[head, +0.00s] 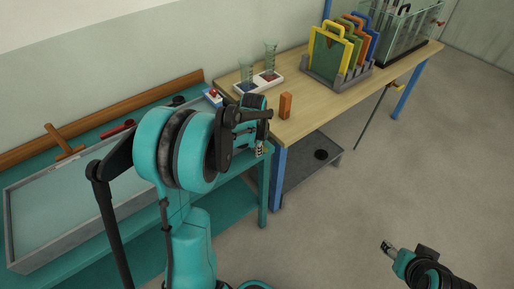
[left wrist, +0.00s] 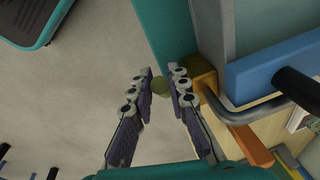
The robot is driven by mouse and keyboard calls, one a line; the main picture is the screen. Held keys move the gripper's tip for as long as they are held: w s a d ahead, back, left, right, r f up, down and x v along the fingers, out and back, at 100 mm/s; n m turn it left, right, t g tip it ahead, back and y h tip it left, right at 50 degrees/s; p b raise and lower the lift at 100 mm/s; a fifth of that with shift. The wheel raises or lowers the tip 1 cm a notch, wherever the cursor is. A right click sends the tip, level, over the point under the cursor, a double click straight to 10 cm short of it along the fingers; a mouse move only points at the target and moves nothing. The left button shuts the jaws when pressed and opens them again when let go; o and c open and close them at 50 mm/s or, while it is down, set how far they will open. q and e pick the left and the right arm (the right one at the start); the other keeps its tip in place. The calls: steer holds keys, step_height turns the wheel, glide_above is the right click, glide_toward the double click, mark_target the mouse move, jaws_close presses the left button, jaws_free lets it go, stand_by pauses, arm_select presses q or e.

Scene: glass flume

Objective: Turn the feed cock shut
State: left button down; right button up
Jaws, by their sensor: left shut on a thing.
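My left gripper (head: 261,149) is by the near left corner of the wooden table. In the left wrist view its two fingers (left wrist: 161,80) are close together, with a small round olive-yellow knob (left wrist: 160,88) between them near the tips. The knob seems to be the handle of the feed cock, and the fingers are shut on it. A brass-coloured block (left wrist: 198,72) sits just right of the fingers, with a bent grey pipe (left wrist: 240,116) beside it. In the head view my gripper and arm hide the cock. My right gripper (head: 388,247) is far off at lower right, over the floor, apart from everything.
The wooden table (head: 310,115) carries an orange block (head: 285,105), a white tray with glassware (head: 265,80), a rack of coloured panels (head: 335,55) and a glass tank (head: 408,30). A blue leg (head: 278,180) stands close to my left gripper. A teal bench (head: 235,180) is at left.

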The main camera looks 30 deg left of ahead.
mark_target(253, 157)
arm_select(q)
steer(key=shift+s+a+f+t+h+b, duration=0.1)
steer(key=shift+s+f+t+h+b, duration=0.15)
steer(key=shift+t, duration=0.35)
steer(key=shift+s+a+f+t+h+b, duration=0.15)
steer(key=shift+f+t+h+b, duration=0.15)
steer(key=shift+t, duration=0.3)
steer(key=t+b, duration=0.1)
steer(key=f+t+h+b, duration=0.1)
steer(key=t, duration=0.1)
steer(key=shift+s+f+n, duration=0.25)
steer(key=shift+f+n, duration=0.05)
steer(key=shift+f+t+h+b, duration=0.25)
steer(key=shift+t, duration=0.4)
steer(key=shift+f+t+h+b, duration=0.2)
steer(key=shift+f+t, duration=0.05)
steer(key=shift+t, duration=0.4)
steer(key=c, duration=1.7)
jaws_free()
steer(key=shift+s, duration=0.1)
steer(key=v, duration=1.2)
steer(key=shift+a+f, duration=0.1)
